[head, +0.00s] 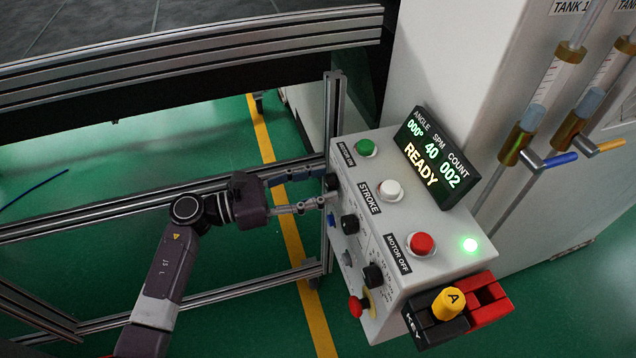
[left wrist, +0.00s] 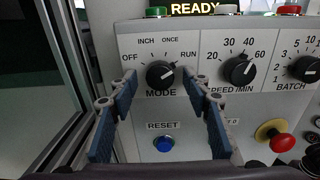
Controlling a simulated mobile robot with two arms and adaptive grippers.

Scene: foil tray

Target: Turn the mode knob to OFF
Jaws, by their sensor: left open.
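The mode knob (left wrist: 160,74) is a round black knob labelled MODE on the panel's front face, with OFF, INCH, ONCE and RUN marked around it. Its pale pointer is turned to the upper right, toward RUN. In the head view the mode knob (head: 332,182) shows only partly, at the fingertips. My left gripper (head: 325,188) reaches the panel from the left. Its blue-padded fingers are open, one on each side of the knob in the left wrist view (left wrist: 160,84). I cannot tell whether they touch it. My right gripper is not in view.
The speed knob (left wrist: 239,70) is close right of my right-hand finger; the batch knob (left wrist: 304,69) is farther right. A blue RESET button (left wrist: 164,144) sits below, and a red knob (left wrist: 284,142) lower right. A metal frame (head: 330,120) stands beside the control box. The display reads READY.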

